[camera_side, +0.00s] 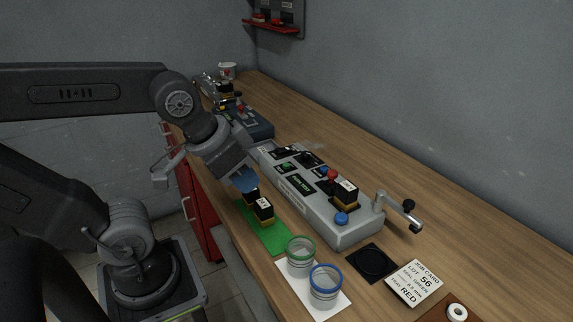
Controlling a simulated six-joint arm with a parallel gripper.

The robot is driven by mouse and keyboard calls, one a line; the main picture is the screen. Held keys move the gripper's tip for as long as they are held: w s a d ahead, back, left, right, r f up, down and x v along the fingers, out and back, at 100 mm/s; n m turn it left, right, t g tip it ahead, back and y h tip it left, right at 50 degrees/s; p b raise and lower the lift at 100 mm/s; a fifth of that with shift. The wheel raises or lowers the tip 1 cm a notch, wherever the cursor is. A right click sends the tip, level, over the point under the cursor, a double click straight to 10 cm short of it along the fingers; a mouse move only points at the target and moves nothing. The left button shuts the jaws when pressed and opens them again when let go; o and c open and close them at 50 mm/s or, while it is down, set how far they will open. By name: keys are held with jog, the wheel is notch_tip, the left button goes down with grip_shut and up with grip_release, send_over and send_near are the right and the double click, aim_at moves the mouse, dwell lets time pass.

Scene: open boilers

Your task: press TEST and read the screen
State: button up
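I cannot read which one is marked TEST. A black block with a white label (346,192) stands on the unit between these buttons. My gripper (244,182), with blue at its tip, points down left of the unit, above the green mat. A dark block (251,194) is just below it. Whether the fingers are open or touch that block is hidden.
Another black-and-yellow block (264,209) stands on the green mat (270,239). A green-rimmed jar (300,258) and blue-rimmed jar (325,288) stand in front. A crank (397,208) juts from the unit's right end. A job card (417,283) reads LOT 56, RED.

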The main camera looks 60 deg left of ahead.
grip_shut()
dwell(1.2)
